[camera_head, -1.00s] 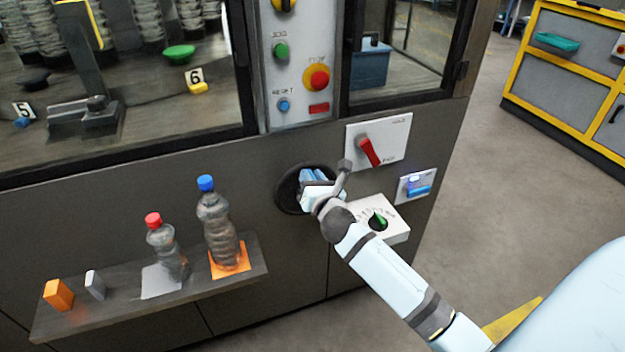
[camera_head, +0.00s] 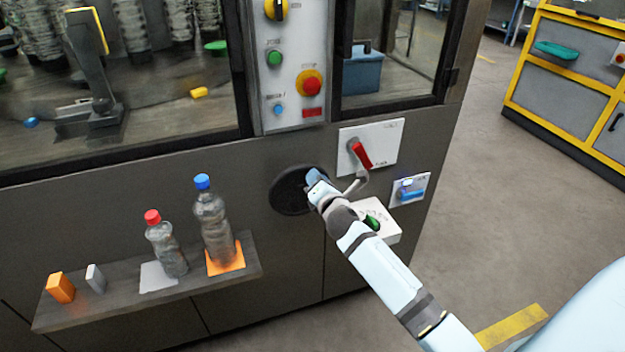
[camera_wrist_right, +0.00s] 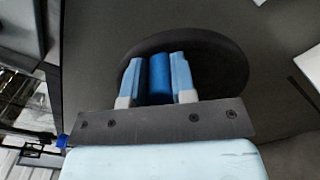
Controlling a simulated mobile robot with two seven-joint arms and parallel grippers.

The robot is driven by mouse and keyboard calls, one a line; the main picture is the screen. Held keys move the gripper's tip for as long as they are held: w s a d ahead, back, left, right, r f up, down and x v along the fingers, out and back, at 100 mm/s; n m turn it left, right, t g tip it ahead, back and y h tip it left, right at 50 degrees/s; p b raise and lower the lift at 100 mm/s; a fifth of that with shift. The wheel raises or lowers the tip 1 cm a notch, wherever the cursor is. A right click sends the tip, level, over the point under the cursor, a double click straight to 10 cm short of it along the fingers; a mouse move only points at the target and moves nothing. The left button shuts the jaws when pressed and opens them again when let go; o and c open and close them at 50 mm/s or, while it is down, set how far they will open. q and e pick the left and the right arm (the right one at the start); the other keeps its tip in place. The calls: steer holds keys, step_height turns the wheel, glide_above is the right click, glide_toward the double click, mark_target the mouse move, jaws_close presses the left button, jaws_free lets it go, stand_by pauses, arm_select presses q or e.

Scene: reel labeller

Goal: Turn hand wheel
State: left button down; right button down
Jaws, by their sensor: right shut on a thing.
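The hand wheel is a dark round disc (camera_head: 287,192) on the front panel of the machine, below the button strip. My right gripper (camera_head: 313,178) is at the right part of the wheel and covers some of it in the head view. In the right wrist view the wheel (camera_wrist_right: 222,62) lies behind the fingers. There my right gripper (camera_wrist_right: 159,82) is shut on a blue handle (camera_wrist_right: 160,78), with one light-blue finger on each side of it. My left gripper is not in view.
A red lever (camera_head: 361,154) and a white plate with a green knob (camera_head: 372,222) sit close to my right wrist. A shelf (camera_head: 130,300) at the left holds a red-capped bottle (camera_head: 166,245) and a blue-capped bottle (camera_head: 212,220). Open floor lies to the right.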

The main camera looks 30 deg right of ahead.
steer(key=d+f+m, duration=0.3)
steer(key=f+m, duration=0.2)
steer(key=m, duration=0.6)
steer(key=shift+s+f, duration=0.35)
steer(key=shift+f, duration=0.05)
steer(key=shift+r+m, duration=0.1)
steer(key=shift+m, duration=0.2)
steer(key=c, duration=0.9)
jaws_free()
steer(key=shift+a, duration=0.1)
steer(key=shift+c, duration=0.2)
steer(key=shift+s, duration=0.1)
